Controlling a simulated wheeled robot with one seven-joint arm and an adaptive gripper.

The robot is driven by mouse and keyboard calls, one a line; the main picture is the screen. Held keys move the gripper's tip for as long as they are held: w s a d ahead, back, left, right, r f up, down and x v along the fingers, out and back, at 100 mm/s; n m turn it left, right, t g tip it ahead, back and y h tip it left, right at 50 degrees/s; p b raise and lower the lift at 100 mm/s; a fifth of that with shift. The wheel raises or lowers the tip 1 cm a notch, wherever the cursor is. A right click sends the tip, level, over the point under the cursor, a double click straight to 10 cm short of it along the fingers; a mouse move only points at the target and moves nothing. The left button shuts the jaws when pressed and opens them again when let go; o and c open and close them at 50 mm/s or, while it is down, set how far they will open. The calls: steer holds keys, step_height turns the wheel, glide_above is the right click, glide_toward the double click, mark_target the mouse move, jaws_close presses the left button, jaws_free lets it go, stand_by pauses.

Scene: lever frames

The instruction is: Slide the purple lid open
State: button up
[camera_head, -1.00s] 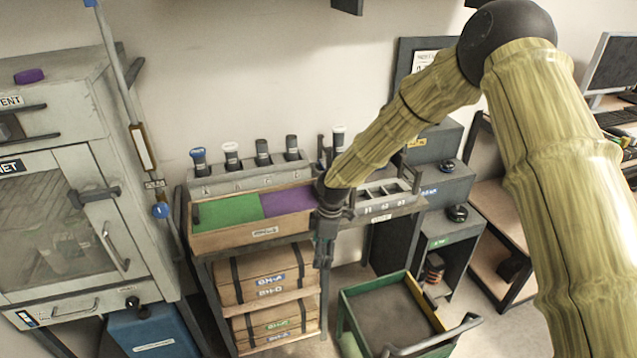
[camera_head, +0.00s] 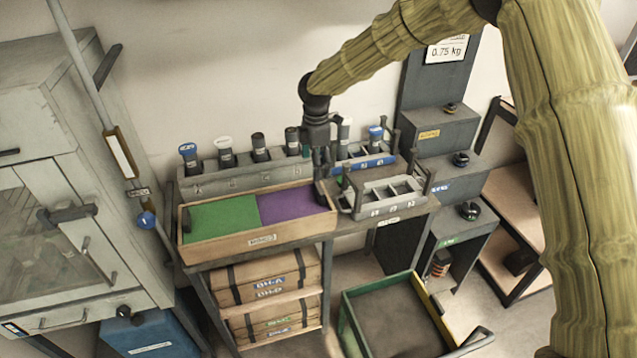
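The purple lid (camera_head: 290,205) lies flat in the right part of a wooden box (camera_head: 262,241) on the table. A green lid (camera_head: 222,218) fills the left part of the same box. My gripper (camera_head: 321,196) points down at the right end of the purple lid, by the box's right wall. It hides part of that end. I cannot tell whether it touches the lid, and its fingers are too small and dark to judge their opening.
A rack with several capped vials (camera_head: 228,172) stands behind the box. A grey divided tray (camera_head: 388,196) sits close on the right. A green cart (camera_head: 352,338) stands on the floor in front. A cabinet (camera_head: 45,190) is at the left.

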mark_target(319, 187)
steer(key=f+p, duration=0.1)
steer(key=f, duration=0.2)
steer(key=f+p, duration=0.1)
steer(key=f, duration=0.2)
steer(key=d+f+p, duration=0.1)
steer(key=f, duration=0.2)
steer(key=shift+f, duration=0.35)
steer(key=shift+a, duration=0.1)
